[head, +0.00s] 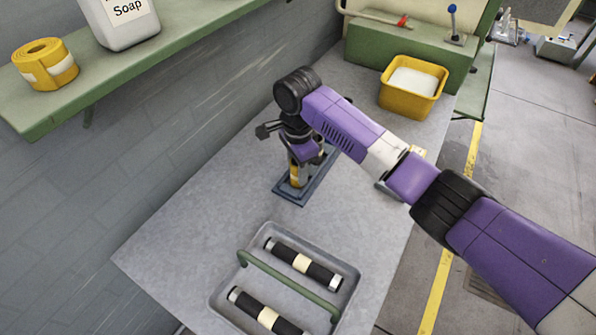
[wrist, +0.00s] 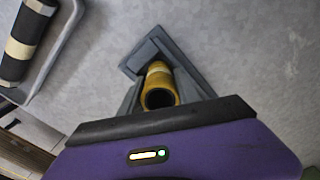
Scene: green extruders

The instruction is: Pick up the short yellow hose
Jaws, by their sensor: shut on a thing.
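The short yellow hose (head: 296,179) stands upright on a blue-grey base plate (head: 290,193) on the grey table. In the wrist view the hose (wrist: 159,70) shows its dark open end towards the camera. My gripper (head: 302,162) is over the plate, with its fingers on either side of the hose. In the wrist view my gripper (wrist: 160,97) is shut on the hose. The hose's lower end is at the plate (wrist: 188,80); I cannot tell whether it touches it. My wrist hides part of the hose in the head view.
A yellow bin (head: 398,103) stands at the back.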

